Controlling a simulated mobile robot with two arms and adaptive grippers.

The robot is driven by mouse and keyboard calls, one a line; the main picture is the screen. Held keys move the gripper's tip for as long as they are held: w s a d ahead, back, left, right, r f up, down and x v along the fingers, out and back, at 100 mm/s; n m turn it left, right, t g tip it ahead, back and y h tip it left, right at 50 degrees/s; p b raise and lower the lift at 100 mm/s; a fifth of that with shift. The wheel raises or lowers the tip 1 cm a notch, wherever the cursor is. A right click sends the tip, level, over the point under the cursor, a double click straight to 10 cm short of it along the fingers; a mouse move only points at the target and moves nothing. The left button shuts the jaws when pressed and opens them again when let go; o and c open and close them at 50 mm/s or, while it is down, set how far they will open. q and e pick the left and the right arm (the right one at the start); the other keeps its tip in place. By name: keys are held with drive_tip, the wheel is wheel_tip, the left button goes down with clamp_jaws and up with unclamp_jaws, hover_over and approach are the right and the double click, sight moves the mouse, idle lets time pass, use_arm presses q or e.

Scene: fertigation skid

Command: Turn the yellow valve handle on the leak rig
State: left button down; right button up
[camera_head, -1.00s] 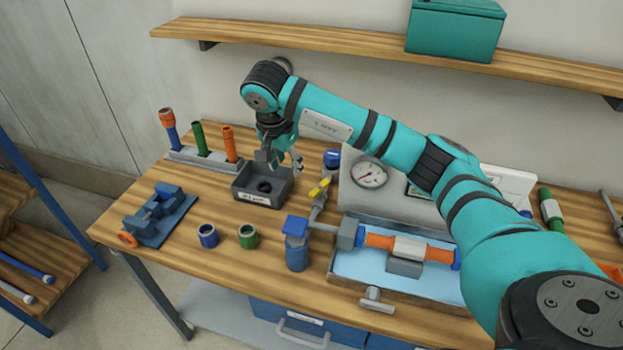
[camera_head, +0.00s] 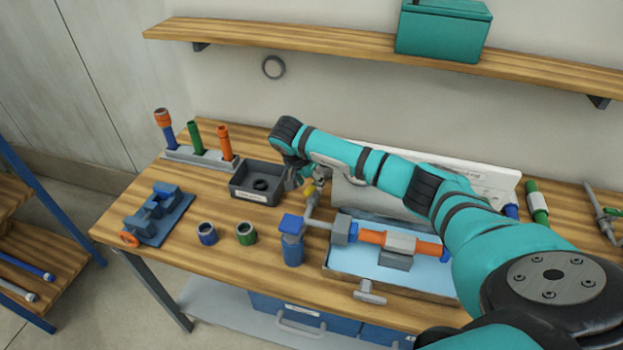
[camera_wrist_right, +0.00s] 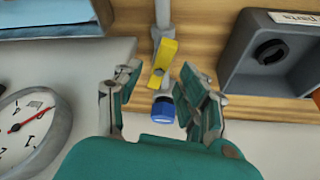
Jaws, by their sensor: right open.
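The yellow valve handle (camera_wrist_right: 163,62) sits on a grey pipe of the leak rig in the right wrist view, with a blue cap (camera_wrist_right: 164,110) just below it in that picture. In the head view only a bit of the yellow handle (camera_head: 310,190) shows beside my gripper. My right gripper (camera_wrist_right: 155,95) is open, one finger on each side of the handle's line, with no visible contact. In the head view the right gripper (camera_head: 302,180) is partly hidden by its own wrist. The rig's tray (camera_head: 345,268) holds an orange pipe section (camera_head: 372,237). My left gripper does not show.
A grey parts bin (camera_head: 243,193) stands left of the gripper. A pressure gauge (camera_wrist_right: 30,125) on the panel is close by in the wrist view. A blue-capped cylinder (camera_head: 292,248), two small rings and a blue vise (camera_head: 158,214) occupy the front left of the bench.

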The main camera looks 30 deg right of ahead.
drive_tip(key=shift+x, duration=0.95)
clamp_jaws()
